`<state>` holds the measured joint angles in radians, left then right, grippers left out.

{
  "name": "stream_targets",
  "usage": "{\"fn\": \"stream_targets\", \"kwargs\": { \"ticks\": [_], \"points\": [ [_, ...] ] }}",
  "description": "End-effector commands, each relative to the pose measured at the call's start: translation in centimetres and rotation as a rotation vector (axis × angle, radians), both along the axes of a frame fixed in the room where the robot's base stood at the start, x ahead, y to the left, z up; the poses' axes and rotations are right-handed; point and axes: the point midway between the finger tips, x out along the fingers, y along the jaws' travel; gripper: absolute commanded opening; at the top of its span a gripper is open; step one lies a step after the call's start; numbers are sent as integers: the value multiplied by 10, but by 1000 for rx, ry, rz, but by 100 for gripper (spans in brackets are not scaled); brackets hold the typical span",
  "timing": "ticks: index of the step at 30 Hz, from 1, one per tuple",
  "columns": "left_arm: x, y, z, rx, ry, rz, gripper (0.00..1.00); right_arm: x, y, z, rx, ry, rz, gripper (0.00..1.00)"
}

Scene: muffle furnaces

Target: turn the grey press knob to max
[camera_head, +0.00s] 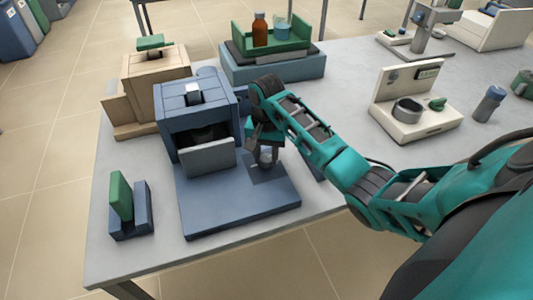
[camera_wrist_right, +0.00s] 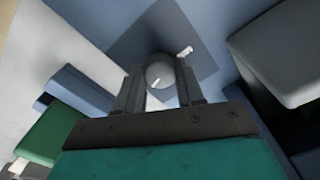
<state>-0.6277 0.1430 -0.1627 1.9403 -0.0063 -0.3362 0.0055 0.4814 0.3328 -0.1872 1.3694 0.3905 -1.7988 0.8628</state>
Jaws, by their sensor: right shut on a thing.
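The grey press knob (camera_wrist_right: 160,72) is a round grey knob with a white line on its top, set on a dark square patch of the blue base plate (camera_head: 230,210). In the wrist view the line points down and left of a white mark (camera_wrist_right: 186,50) beside the knob. My right gripper (camera_head: 264,158) points down over the knob and is shut on it, one finger on each side. The knob (camera_head: 266,155) is partly hidden by the fingers in the head view. My left gripper is not in view.
A blue furnace (camera_head: 200,122) with a grey front panel (camera_head: 207,157) stands left of my gripper. A beige furnace (camera_head: 155,75) is behind it. A green block in a blue holder (camera_head: 131,222) stands front left. A white device (camera_head: 418,105) sits on the right.

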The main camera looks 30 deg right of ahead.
Motion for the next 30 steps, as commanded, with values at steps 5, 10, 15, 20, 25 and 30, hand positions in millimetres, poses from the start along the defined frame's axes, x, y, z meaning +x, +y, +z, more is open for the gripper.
{"fn": "stream_targets", "kwargs": {
  "ticks": [5,10,15,20,25,30],
  "points": [
    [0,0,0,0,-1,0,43,1,0,1,0,-3,-79,7],
    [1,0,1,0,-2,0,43,1,0,1,-1,-3,-119,7],
    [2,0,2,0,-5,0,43,1,0,1,-2,-4,-133,7],
    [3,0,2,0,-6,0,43,1,0,1,-1,-4,-135,7],
    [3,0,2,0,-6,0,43,1,-1,1,-1,-4,-134,7],
    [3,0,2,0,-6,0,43,1,0,1,-1,-3,-133,54]
  ]
}}
